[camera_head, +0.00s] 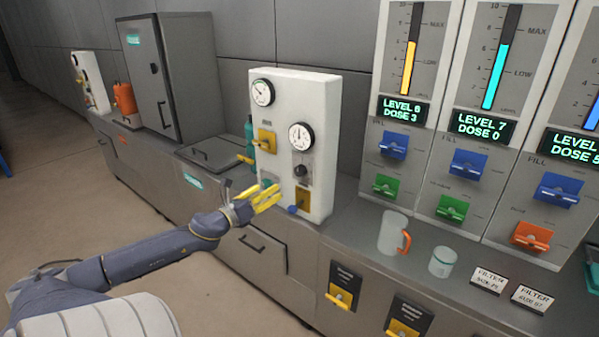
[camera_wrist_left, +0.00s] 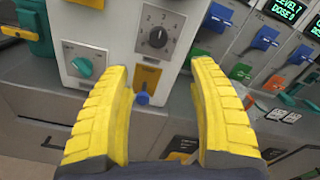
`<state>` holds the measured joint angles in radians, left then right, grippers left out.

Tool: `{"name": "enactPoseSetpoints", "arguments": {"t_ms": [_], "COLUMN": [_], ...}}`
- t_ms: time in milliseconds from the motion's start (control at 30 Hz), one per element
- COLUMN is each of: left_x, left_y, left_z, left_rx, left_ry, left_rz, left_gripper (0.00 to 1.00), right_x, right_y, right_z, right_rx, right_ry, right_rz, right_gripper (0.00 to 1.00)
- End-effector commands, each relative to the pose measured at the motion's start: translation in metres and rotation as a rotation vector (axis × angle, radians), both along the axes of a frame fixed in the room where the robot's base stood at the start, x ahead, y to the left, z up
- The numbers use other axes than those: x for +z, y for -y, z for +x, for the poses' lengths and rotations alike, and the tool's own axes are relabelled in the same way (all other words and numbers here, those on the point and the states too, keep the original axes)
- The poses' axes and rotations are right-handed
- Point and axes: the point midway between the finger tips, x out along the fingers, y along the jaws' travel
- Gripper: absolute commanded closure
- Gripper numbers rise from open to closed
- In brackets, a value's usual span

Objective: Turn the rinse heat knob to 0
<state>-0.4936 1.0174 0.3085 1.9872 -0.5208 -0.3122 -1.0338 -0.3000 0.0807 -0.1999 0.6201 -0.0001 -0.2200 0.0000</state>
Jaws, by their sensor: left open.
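A white panel box (camera_head: 318,120) stands on the counter. It carries a black round knob (camera_head: 302,171) with numbers around it, also large in the left wrist view (camera_wrist_left: 158,38). A teal knob (camera_wrist_left: 83,66) sits lower left of it. No label naming the rinse heat knob is readable, and I cannot tell the black knob's setting. My left gripper (camera_head: 266,197), with yellow fingers, is open and empty in front of the panel's lower part. In the left wrist view the black knob shows beyond the gap between the fingertips (camera_wrist_left: 158,72). My right gripper is not in view.
On the panel are two gauges (camera_head: 301,136), a yellow lever (camera_head: 265,141), a yellow part (camera_head: 303,199) and a blue knob (camera_head: 292,210). A mug (camera_head: 393,233) and a cup (camera_head: 442,262) stand right, below dispensers with blue handles (camera_head: 394,145).

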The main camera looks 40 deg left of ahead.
Motion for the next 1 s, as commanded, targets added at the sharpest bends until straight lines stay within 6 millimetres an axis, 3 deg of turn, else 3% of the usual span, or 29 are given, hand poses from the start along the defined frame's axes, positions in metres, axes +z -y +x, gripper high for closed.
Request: {"name": "enactPoseSetpoints", "arguments": {"t_ms": [133,367,1000], "left_x": [0.000,0.000,0.000], "left_y": [-0.001,-0.002,-0.007], "left_z": [0.000,0.007,0.067], "left_rx": [0.005,0.005,0.006], "left_ry": [-0.004,-0.007,-0.007], "left_rz": [0.106,0.138,0.133], "left_gripper": [0.40,0.40,0.40], "right_x": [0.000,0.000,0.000], "right_y": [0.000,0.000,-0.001], "right_z": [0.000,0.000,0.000], "right_rx": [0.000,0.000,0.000], "right_ry": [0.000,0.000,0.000], "right_rz": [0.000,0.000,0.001], "right_gripper": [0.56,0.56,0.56]}}
